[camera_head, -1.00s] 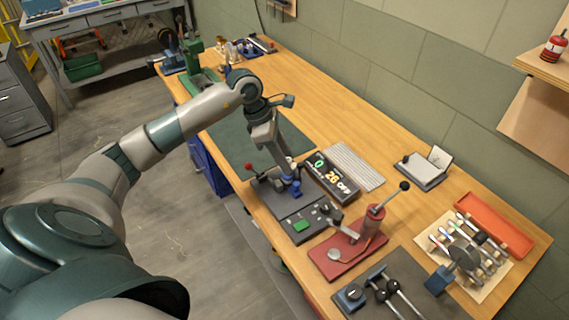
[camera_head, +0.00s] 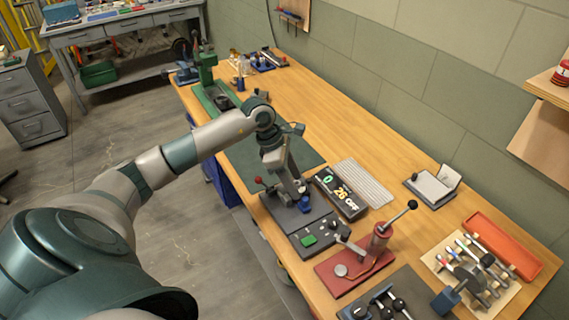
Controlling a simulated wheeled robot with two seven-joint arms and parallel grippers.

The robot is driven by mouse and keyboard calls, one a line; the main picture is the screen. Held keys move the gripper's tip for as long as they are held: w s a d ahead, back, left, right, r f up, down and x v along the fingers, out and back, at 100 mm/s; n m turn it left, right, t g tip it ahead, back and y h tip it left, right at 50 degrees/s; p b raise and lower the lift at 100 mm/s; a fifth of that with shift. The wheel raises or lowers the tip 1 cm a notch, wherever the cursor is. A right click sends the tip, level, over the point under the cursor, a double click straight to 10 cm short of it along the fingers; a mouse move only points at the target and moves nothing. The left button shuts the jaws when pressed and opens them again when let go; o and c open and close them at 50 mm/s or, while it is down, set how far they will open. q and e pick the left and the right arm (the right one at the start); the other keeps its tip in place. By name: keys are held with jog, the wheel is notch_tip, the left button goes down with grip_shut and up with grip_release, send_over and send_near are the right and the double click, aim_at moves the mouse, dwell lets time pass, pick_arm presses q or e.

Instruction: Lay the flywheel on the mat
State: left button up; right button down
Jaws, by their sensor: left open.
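My left gripper (camera_head: 297,188) is low over a dark grey fixture (camera_head: 292,213) with a red-knobbed lever and a small blue part (camera_head: 304,203). Its jaws are open; the fingertips are small and partly hidden, so I cannot tell whether they touch anything. A dark green mat (camera_head: 307,153) lies flat on the bench behind the wrist, partly covered by my left arm. My right gripper is out of view.
A red lever press (camera_head: 370,256) stands in front, with an orange tray (camera_head: 501,248) farther right. A green machine (camera_head: 207,70) stands at the far end. The bench's wall side is fairly clear.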

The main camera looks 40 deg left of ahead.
pick_arm(q)
jog(key=shift+f, duration=0.1)
jog(key=shift+a, duration=0.15)
jog(key=s+b+v, duration=0.1)
jog(key=b+v, duration=0.7)
jog(key=v, duration=0.9)
jog(key=shift+a, duration=0.15)
